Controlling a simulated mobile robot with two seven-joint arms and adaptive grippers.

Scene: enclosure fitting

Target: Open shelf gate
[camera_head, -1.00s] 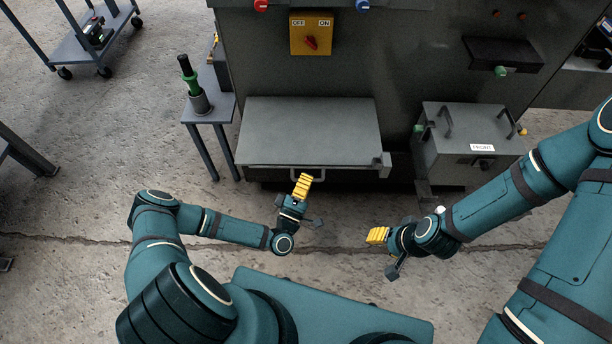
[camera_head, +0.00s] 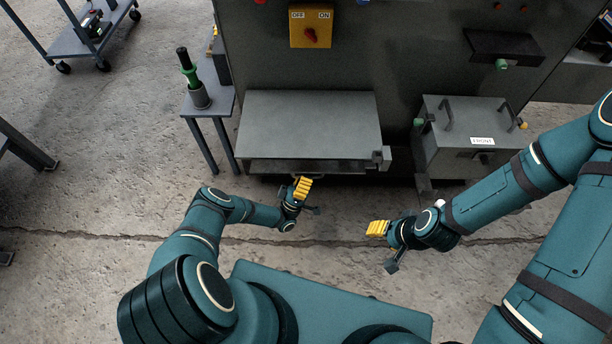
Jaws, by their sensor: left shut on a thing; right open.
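The grey shelf (camera_head: 310,120) juts from the front of the dark cabinet. Below its front edge is the narrow gate (camera_head: 275,166), with a small latch block (camera_head: 381,158) at its right end. My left gripper (camera_head: 302,187), with yellow fingers, is at the middle of the gate, shut on the gate handle. The fingers hide most of the handle. My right gripper (camera_head: 377,228), also yellow-fingered, is open and empty over the floor, right of and nearer than the gate.
A grey box marked FRONT (camera_head: 465,140) stands right of the shelf. A small side table (camera_head: 215,102) holds a green-and-black tool (camera_head: 188,68) in a cup on the left. A yellow OFF/ON switch (camera_head: 310,30) is above the shelf.

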